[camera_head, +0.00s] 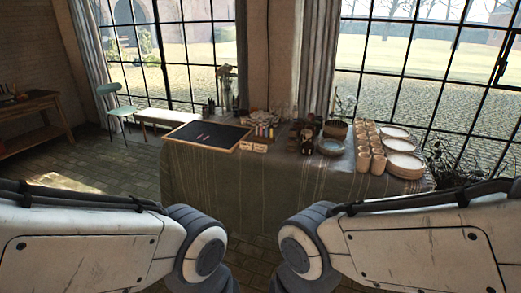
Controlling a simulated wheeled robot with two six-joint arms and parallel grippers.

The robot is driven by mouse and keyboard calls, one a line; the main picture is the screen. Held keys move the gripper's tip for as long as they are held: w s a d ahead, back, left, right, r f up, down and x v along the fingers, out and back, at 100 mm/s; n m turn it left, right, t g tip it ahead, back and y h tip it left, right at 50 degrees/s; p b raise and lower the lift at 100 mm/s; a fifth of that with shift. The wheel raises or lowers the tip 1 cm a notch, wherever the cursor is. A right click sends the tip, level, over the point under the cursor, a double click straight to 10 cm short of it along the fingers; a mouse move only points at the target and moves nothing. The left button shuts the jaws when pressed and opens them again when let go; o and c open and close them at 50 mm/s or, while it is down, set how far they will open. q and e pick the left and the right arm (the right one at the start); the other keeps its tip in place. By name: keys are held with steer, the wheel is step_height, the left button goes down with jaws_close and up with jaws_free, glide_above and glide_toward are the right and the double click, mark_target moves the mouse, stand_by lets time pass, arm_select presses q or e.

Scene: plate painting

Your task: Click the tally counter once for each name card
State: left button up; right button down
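I cannot make out a tally counter at this size; it may be among the small dark items (307,141) near the middle of the cloth-covered table (240,185). Small pale pieces that may be name cards (260,148) lie at the front right corner of a wood-framed black board. I cannot read them. Both my arms show only as large white links at the bottom left and bottom right. Neither gripper is in view.
The framed black board (190,134) lies on the left of the table with small reddish sticks on it. Bowls (331,147), several cups (363,161) and stacked plates (404,165) crowd the right. Another wooden table (30,103) stands far left.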

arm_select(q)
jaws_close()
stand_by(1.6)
